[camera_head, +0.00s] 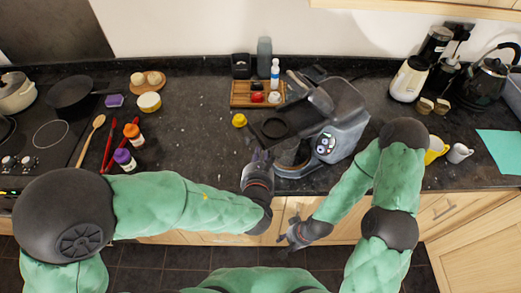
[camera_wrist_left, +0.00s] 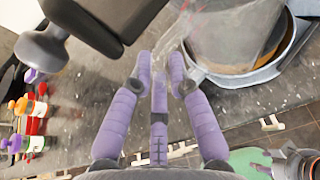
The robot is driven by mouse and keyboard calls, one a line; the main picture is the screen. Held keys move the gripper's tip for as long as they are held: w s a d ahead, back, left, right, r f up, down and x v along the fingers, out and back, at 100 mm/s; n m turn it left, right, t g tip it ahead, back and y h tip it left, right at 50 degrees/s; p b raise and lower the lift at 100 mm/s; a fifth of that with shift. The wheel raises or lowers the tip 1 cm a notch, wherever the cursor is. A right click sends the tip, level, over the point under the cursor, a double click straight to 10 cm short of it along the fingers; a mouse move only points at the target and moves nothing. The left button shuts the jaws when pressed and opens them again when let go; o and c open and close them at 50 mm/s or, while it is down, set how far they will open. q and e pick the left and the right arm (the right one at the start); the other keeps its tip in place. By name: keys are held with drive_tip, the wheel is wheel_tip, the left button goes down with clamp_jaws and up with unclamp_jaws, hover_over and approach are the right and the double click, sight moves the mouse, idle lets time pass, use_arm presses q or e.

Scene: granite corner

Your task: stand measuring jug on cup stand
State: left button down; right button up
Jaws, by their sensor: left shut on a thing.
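The measuring jug (camera_wrist_left: 222,35) is a clear, see-through vessel at the upper right of the left wrist view. My left gripper (camera_head: 257,158) is at the counter's front edge beside the grey machine. Its purple fingers (camera_wrist_left: 160,75) are shut at the jug's near left side; the exact grip is hard to see. A round grey-rimmed platform, seemingly the cup stand (camera_wrist_left: 288,62), shows beneath and around the jug. I cannot tell whether the jug touches it. My right gripper (camera_head: 290,236) hangs in front of the cabinets, away from the jug; its finger opening is unclear.
The grey machine (camera_head: 345,133) with a lit dial rises close to my left gripper. The left-middle counter is clear.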

use_arm(q)
drive_tip(key=w, duration=0.2)
drive_tip(key=shift+w, duration=0.35)
drive_tip(key=c, duration=1.2)
unclamp_jaws()
drive_tip(key=shift+d, duration=0.1)
drive_tip(key=shift+w+d, duration=0.1)
drive_tip(key=shift+d, duration=0.1)
drive_tip(key=shift+f, duration=0.1)
drive_tip(key=shift+a, duration=0.15)
